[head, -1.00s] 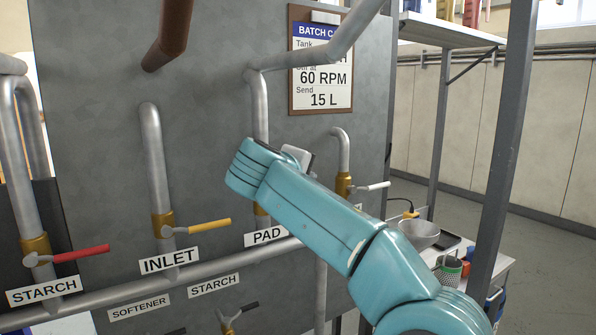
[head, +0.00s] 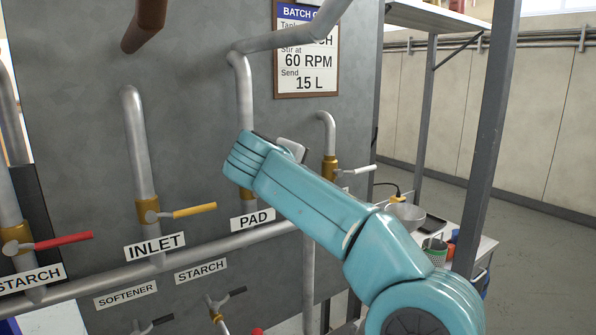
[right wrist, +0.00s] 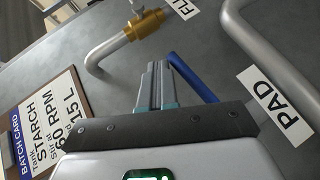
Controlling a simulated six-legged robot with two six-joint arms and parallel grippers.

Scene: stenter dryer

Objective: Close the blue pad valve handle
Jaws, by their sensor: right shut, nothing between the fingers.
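The blue pad valve handle (right wrist: 193,78) shows in the right wrist view as a slanting bar. It is just right of my right gripper's fingers (right wrist: 158,68), its upper end close to the fingertips. Whether they touch I cannot tell. The fingers are shut together and empty. The white PAD label (right wrist: 275,105) is to the right. In the head view my right forearm covers the blue handle and most of the pad valve. Only a bit of its brass body (head: 248,206) shows above the PAD label (head: 253,219). My left gripper is not in view.
The inlet valve has a yellow handle (head: 194,210), the starch valve a red handle (head: 64,241). A pale-handled valve (head: 358,170) is right of my arm. Grey pipes and a batch card (head: 307,50) are on the panel. A post (head: 494,130) and a bench with a bowl (head: 404,216) stand at right.

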